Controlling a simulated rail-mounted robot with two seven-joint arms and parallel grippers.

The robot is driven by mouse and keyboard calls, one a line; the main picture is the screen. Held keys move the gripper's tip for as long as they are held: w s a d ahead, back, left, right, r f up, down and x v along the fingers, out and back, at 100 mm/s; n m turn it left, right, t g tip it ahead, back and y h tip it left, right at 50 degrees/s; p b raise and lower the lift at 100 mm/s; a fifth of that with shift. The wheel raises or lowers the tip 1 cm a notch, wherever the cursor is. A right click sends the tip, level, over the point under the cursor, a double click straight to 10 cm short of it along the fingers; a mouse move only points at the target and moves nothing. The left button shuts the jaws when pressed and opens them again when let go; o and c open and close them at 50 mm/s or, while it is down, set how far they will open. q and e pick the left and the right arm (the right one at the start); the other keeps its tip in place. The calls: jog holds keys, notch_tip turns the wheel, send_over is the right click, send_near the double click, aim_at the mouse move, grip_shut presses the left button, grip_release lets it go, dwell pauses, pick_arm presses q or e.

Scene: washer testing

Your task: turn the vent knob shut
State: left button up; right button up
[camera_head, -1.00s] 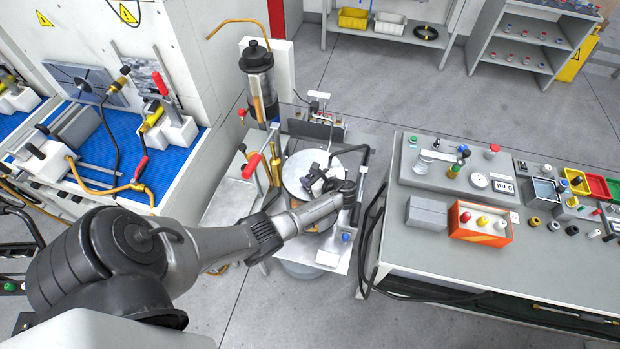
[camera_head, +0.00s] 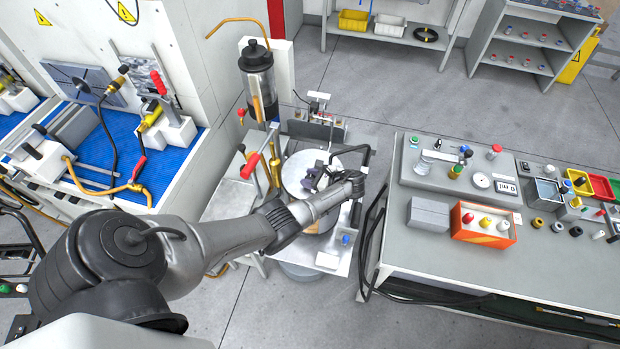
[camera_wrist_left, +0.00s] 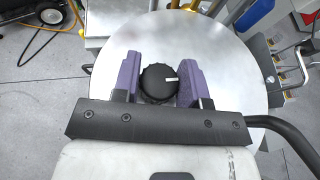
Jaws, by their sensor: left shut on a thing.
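The vent knob (camera_wrist_left: 159,82) is round and black with a white pointer mark, on a round silver plate (camera_wrist_left: 132,36). In the left wrist view the mark points right. My left gripper (camera_wrist_left: 159,78) has its two purple-padded fingers on either side of the knob, shut on it. In the head view my left gripper (camera_head: 315,176) is over the round plate (camera_head: 296,168) of the small test stand, and the knob is hidden there. My right gripper is not in view.
A clear cylinder with a black lid (camera_head: 257,80) stands behind the stand. A red-handled lever (camera_head: 252,163) is left of the plate. A grey bench (camera_head: 395,215) with instruments and an orange box (camera_head: 483,225) is at the right. Bare floor lies in front.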

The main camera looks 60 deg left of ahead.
pick_arm(q)
jog(key=shift+r, duration=0.1)
jog(key=o, duration=0.9)
jog(key=b+v, duration=0.1)
jog(key=v, duration=1.2)
jog(key=shift+w+d, duration=0.25)
jog(key=shift+w, duration=0.05)
